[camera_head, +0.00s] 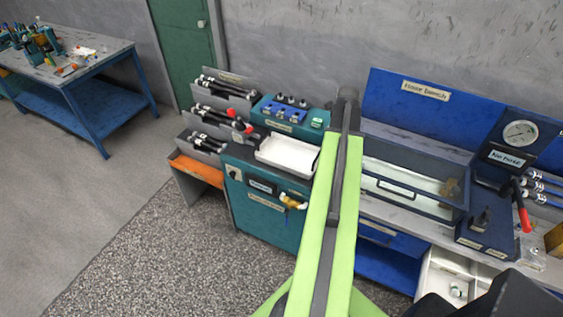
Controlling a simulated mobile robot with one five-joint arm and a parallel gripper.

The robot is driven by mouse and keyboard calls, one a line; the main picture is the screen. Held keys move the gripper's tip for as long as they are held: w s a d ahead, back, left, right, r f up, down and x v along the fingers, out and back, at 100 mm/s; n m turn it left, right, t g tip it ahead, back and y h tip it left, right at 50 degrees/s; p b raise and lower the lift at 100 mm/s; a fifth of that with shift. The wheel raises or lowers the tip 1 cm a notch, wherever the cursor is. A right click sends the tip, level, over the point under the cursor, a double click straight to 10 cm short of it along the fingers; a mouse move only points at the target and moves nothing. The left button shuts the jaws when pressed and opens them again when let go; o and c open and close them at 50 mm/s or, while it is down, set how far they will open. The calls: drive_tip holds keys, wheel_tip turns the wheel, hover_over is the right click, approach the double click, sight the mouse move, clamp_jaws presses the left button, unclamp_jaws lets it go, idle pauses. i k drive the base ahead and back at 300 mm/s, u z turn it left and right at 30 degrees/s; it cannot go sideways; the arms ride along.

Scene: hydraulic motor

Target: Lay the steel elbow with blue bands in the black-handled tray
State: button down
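A shallow white tray (287,153) sits on top of the teal cabinet, just left of my green arm; a black handle on it is not clear to me. My arm runs up the middle of the picture and shows no gripper fingers.
Racks of black hoses (222,110) stand left of the teal cabinet (262,215). A pressure gauge stand (520,133) and red lever (523,213) are at the right. A blue table (85,75) is far left. The speckled floor (170,250) is clear.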

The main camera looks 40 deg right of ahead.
sight(280, 154)
drive_tip(key=z, duration=0.05)
drive_tip(key=i, duration=1)
drive_tip(key=u, duration=0.05)
